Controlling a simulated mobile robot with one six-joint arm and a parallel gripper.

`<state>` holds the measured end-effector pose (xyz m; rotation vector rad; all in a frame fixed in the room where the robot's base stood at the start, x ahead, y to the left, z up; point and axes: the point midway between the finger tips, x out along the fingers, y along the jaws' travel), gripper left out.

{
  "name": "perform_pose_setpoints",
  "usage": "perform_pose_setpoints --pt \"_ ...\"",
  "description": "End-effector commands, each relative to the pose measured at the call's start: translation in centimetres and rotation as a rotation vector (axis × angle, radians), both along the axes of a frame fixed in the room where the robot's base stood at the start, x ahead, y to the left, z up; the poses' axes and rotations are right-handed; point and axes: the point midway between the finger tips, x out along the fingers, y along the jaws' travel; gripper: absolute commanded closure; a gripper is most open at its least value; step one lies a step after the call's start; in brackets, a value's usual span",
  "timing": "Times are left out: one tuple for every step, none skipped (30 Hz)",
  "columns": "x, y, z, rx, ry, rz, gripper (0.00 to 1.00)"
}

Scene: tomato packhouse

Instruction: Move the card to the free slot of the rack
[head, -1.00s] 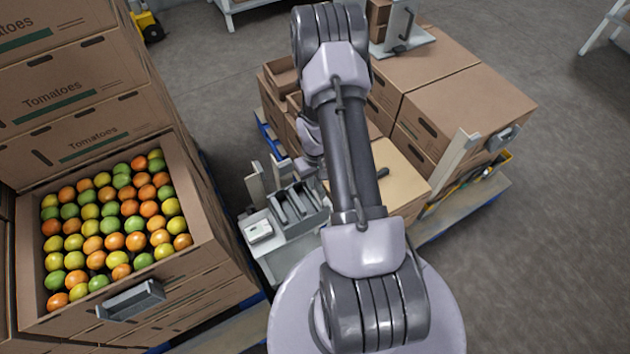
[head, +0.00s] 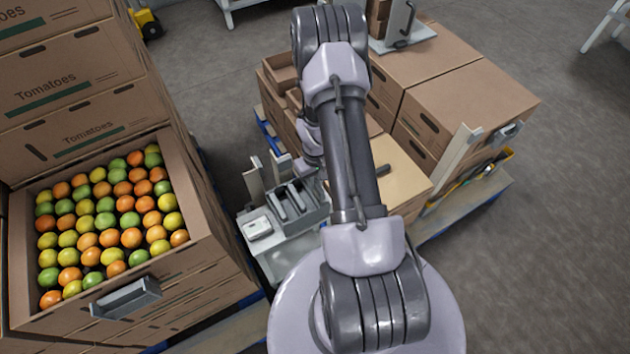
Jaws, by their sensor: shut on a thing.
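The rack (head: 301,206) is a small grey block with dark upright slots, on a light grey stand left of my arm. I cannot tell from this view which slot is free. My gripper (head: 309,167) is at the end of my arm, just above and behind the rack. It is small and mostly hidden behind my arm links. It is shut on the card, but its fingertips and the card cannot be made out. Two pale upright plates (head: 255,181) stand just left of the rack.
A small white box (head: 258,228) sits on the stand beside the rack. An open carton of tomatoes (head: 206,215) is close on the left. Cardboard boxes (head: 470,100) on a pallet fill the right. Open floor (head: 560,250) lies further right.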

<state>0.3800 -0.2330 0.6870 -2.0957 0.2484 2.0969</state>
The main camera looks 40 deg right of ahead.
Motion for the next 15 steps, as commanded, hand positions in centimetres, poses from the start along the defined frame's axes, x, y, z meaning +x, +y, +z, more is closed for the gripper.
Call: perform_pose_setpoints --pt "0.0 0.0 0.0 0.000 0.000 0.000 1.00" --pt "0.0 0.0 0.1 0.000 0.000 0.000 1.00" --pt "0.0 0.0 0.1 0.000 0.000 0.000 1.00" --pt "0.0 0.0 0.1 0.000 0.000 0.000 1.00" --pt "0.0 0.0 0.0 0.000 0.000 0.000 1.00" --pt "0.0 0.0 0.0 0.000 0.000 0.000 1.00" --pt "0.0 0.0 -0.1 0.000 0.000 0.000 1.00" --pt "0.0 0.0 -0.2 0.000 0.000 0.000 1.00" --pt "0.0 0.0 -0.3 0.000 0.000 0.000 1.00" --pt "0.0 0.0 -0.5 0.000 0.000 0.000 1.00" --pt "0.0 0.0 -0.6 0.000 0.000 0.000 1.00" --pt "0.0 0.0 -0.8 0.000 0.000 0.000 1.00" --pt "0.0 0.0 -0.9 0.000 0.000 0.000 1.00" --pt "0.0 0.0 -1.0 0.000 0.000 0.000 1.00" --pt "0.0 0.0 -1.2 0.000 0.000 0.000 1.00"
